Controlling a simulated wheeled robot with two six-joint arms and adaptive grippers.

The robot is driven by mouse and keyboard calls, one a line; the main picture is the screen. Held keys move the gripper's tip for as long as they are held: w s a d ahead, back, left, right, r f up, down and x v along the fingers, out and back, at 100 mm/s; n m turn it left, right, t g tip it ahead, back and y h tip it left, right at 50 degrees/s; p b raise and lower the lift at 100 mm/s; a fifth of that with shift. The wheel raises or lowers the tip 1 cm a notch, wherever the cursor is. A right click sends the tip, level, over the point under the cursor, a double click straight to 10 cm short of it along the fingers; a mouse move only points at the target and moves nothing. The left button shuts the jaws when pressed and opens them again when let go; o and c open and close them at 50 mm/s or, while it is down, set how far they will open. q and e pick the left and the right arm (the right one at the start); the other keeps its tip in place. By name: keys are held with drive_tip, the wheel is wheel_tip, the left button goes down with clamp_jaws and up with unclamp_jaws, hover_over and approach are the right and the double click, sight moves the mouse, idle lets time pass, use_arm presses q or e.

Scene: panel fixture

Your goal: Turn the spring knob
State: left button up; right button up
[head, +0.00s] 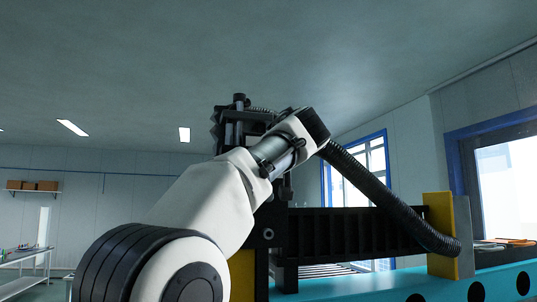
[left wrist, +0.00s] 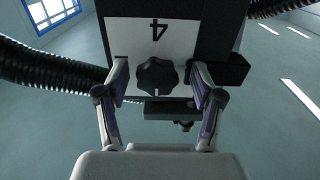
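The spring knob is a black lobed knob (left wrist: 157,77) on a white plate (left wrist: 130,38) marked with an upside-down 4, in the left wrist view. The plate is on a black block of the fixture. My left gripper (left wrist: 158,70) is open, with one finger on each side of the knob. Gaps show between both fingers and the knob. In the head view my white left arm reaches up to the black fixture tower (head: 238,112) and covers part of it; the knob and fingertips are hidden there. My right gripper is in neither view.
A black corrugated hose (head: 360,178) runs from the tower to a yellow post (head: 440,215) and also crosses the left wrist view (left wrist: 40,65). A black ribbed beam (head: 350,232) spans above the teal base (head: 385,287). A black box (left wrist: 228,68) sits close to one finger.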

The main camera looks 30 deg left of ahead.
use_arm(q)
drive_tip(key=shift+d, duration=0.2)
drive_tip(key=c, duration=1)
drive_tip(key=shift+m, duration=0.4)
drive_tip(key=shift+s+a+r+m, duration=0.1)
drive_tip(key=shift+r+m, duration=0.05)
drive_tip(key=shift+m, duration=4.15)
drive_tip(key=shift+s+r+m, duration=0.1)
drive_tip(key=shift+r+m, duration=0.05)
drive_tip(key=shift+m, duration=4.15)
